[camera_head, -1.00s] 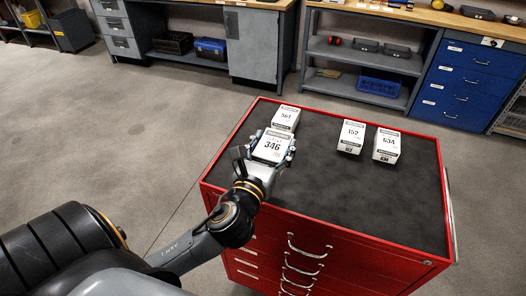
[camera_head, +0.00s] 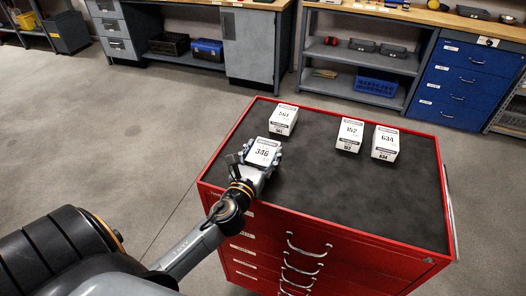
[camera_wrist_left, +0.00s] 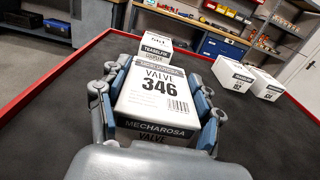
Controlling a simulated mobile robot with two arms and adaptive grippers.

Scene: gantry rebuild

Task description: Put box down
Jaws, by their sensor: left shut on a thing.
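A white and grey box marked 346 (camera_head: 262,152) is between the fingers of my left gripper (camera_head: 258,158), near the left edge of the red cabinet's dark top (camera_head: 320,200). The left wrist view shows the box (camera_wrist_left: 158,92) with "VALVE 346" on its upper face. The fingers of my left gripper (camera_wrist_left: 158,105) close on it from both sides. I cannot tell whether its underside touches the top. My right gripper is not in view.
Box 561 (camera_head: 283,119) stands just behind the held box. Boxes 152 (camera_head: 350,134) and 634 (camera_head: 386,143) stand further right. The front and right of the top are clear. A raised red rim (camera_head: 222,153) edges it.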

